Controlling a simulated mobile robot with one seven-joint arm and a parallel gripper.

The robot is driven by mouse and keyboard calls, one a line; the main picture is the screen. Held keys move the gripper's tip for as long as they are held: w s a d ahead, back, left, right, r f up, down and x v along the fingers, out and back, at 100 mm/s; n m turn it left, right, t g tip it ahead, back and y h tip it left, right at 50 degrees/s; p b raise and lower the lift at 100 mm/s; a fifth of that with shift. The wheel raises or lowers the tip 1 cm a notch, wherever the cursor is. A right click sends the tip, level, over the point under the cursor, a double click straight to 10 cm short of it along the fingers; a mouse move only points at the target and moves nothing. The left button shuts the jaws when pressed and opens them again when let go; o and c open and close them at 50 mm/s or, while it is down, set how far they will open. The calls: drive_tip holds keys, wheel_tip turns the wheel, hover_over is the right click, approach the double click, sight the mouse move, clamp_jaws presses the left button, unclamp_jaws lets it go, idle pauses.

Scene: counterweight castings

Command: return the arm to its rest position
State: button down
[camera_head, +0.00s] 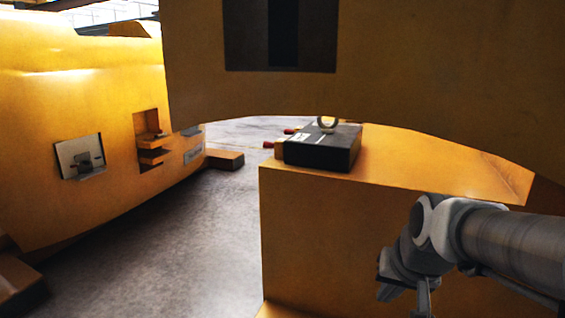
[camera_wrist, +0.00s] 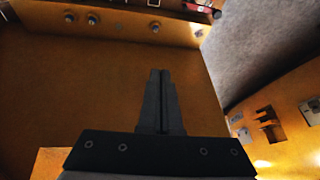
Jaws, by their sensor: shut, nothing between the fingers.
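My arm (camera_head: 470,240) reaches in from the right edge in the head view, in front of the orange casting block. My gripper (camera_wrist: 160,72) shows in the wrist view with its two dark fingers together and nothing between them. In the head view the gripper's fingertips are not clearly visible; the arm's end runs off the bottom of the picture. The fingers appear against an orange casting face (camera_wrist: 105,85) and I cannot tell the gap between them.
An orange block (camera_head: 340,235) carries a dark box (camera_head: 322,150) with a ring (camera_head: 327,124) on top. A large orange casting (camera_head: 420,80) overhangs above. Another casting (camera_head: 80,130) with a latch plate (camera_head: 80,157) stands left. Grey floor (camera_head: 190,240) lies clear between.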

drive_tip(key=s+a+r+n+p, duration=0.1)
drive_tip(key=s+a+r+n, duration=0.1)
drive_tip(key=s, duration=0.4)
drive_tip(key=s+a+r+n, duration=0.1)
drive_tip(key=s+a+r, duration=0.1)
drive_tip(key=s, duration=0.4)
wheel_tip(320, 180, up, 20)
drive_tip(key=p, duration=2)
drive_tip(key=shift+w+r+p, duration=0.2)
drive_tip(key=shift+w+p, duration=0.1)
drive_tip(key=shift+p, duration=0.05)
